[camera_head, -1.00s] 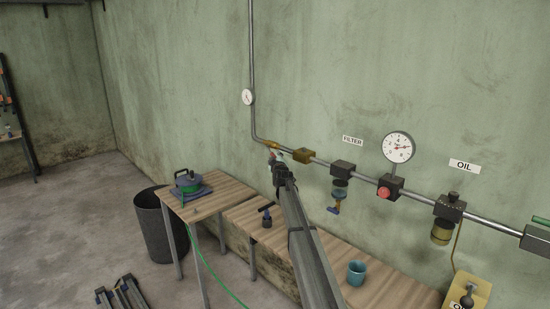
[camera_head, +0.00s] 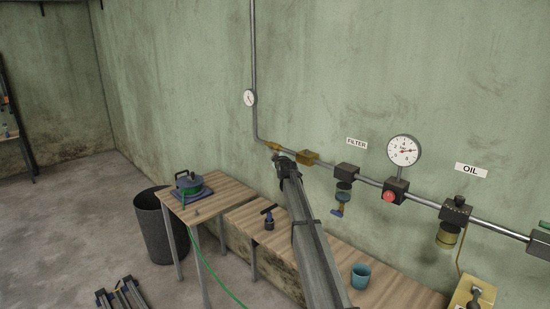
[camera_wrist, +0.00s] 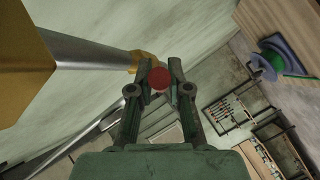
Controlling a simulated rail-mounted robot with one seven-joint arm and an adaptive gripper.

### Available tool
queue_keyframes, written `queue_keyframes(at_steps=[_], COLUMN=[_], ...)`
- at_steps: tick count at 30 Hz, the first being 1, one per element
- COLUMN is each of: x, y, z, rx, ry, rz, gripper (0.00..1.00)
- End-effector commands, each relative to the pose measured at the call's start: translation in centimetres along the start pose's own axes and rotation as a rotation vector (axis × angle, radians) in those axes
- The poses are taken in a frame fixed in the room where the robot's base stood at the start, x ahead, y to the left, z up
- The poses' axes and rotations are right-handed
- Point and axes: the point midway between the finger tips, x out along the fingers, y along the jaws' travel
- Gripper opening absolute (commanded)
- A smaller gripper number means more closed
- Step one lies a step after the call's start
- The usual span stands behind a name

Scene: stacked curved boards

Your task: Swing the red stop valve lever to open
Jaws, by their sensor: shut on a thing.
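The red stop valve lever (camera_wrist: 159,78) shows in the wrist view as a round red end between my two fingertips. My gripper (camera_wrist: 160,73) is shut on it. In the head view my gripper (camera_head: 284,159) is at the wall pipe, between two brass fittings, and my arm hides the lever there. A brass block (camera_head: 307,157) sits on the pipe just to the right of my gripper; it fills the left of the wrist view (camera_wrist: 25,60). The lever's shaft and exact angle are hidden.
The grey pipe (camera_head: 425,203) runs along the wall with a filter unit (camera_head: 346,172), a large gauge (camera_head: 404,150) and an oil unit (camera_head: 453,212).

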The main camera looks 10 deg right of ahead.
Motion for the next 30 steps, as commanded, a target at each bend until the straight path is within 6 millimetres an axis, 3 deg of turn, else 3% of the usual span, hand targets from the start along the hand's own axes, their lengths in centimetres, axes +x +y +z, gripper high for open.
queue_keyframes(at_steps=[12, 13, 15, 30], x=[0.1, 0.11, 0.1, -0.78], y=[0.41, 0.41, 0.4, 0.37], z=[-0.42, -0.42, -0.41, -0.29], rx=[-0.028, -0.028, -0.028, -0.028], ry=[-0.025, -0.025, -0.025, -0.026], rz=[-0.025, -0.025, -0.025, -0.026], gripper=[0.0, 0.28, 0.43, 0.43])
